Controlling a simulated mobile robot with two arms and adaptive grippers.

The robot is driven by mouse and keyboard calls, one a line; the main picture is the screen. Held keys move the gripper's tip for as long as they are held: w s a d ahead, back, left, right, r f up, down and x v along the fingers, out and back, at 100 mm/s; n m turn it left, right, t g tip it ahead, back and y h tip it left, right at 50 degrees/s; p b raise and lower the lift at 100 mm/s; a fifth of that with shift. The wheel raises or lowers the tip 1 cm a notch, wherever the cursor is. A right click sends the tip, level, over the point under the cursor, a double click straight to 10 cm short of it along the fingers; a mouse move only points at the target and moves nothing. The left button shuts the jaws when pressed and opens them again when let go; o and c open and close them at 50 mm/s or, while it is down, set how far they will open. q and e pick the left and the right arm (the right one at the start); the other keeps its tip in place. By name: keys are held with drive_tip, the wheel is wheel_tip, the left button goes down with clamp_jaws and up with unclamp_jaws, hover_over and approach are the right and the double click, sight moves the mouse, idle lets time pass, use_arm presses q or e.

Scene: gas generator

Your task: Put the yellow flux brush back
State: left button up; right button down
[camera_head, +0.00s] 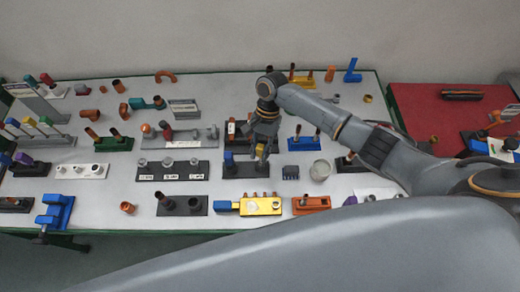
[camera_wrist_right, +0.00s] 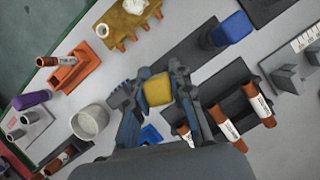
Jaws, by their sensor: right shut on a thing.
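The yellow flux brush (camera_wrist_right: 158,90) shows as a yellow block between the fingers of my right gripper (camera_wrist_right: 155,88), which is shut on it. In the head view my right gripper (camera_head: 262,152) points down over the middle of the table, with the yellow brush (camera_head: 260,149) low between its fingers. Just below and beside it is a long dark base (camera_wrist_right: 188,52), also in the head view (camera_head: 246,169). A blue block (camera_wrist_right: 231,29) stands at its far end. The brush's lower end is hidden, so I cannot tell whether it touches the base. My left gripper is not in view.
A black rack with brown labelled tubes (camera_wrist_right: 228,122) stands close beside the right gripper. A grey cup (camera_wrist_right: 90,121), an orange holder (camera_wrist_right: 75,74) and a golden block (camera_wrist_right: 128,20) are nearby. The white table is crowded, with narrow gaps.

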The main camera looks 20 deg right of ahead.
drive_tip(key=shift+f+b, duration=0.75)
drive_tip(key=shift+f, duration=0.7)
drive_tip(key=c, duration=1.1)
unclamp_jaws()
drive_tip(key=shift+w+r, duration=0.1)
drive_tip(key=shift+r, duration=0.15)
drive_tip(key=v, duration=1.1)
drive_tip(key=shift+d+r, duration=0.2)
